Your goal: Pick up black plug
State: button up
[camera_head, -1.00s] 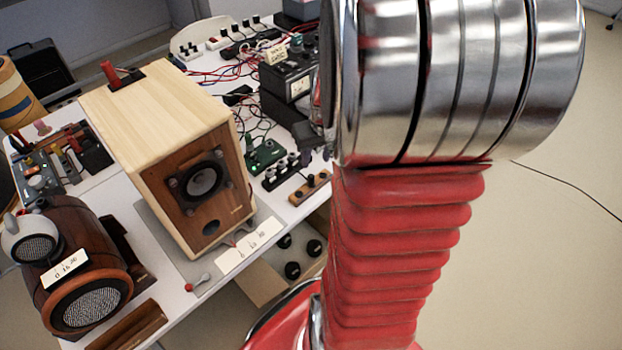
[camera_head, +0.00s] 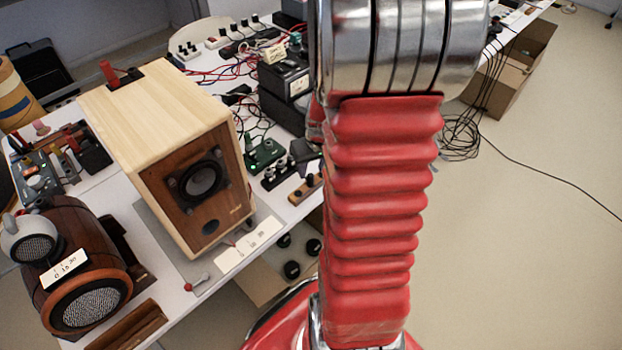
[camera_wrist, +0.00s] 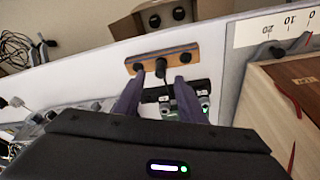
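In the wrist view, a wooden strip (camera_wrist: 175,61) with three black plug-like pieces lies near the table edge. The middle black plug (camera_wrist: 161,70) shows between and just beyond my purple fingertips; I cannot tell whether they touch it. My gripper (camera_wrist: 159,77) is open, with its fingers apart. A black block with a green board (camera_wrist: 188,103) lies under and between the fingers, partly hidden. In the head view the wooden strip (camera_head: 306,188) also shows at the table edge, left of my arm. My arm hides most of the gripper there.
A large wooden speaker (camera_head: 170,150) stands left of the strip, with a scale label (camera_head: 248,245) in front. A barrel-shaped speaker (camera_head: 75,255) is at lower left. Black devices (camera_head: 285,85) and cables crowd the table behind. A cardboard box (camera_head: 515,75) stands on the floor at right.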

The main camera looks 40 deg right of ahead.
aim_at(311, 175)
jog(key=shift+f, duration=0.1)
jog(key=shift+x, duration=2.55)
jog(key=shift+c, duration=0.3)
grip_shut()
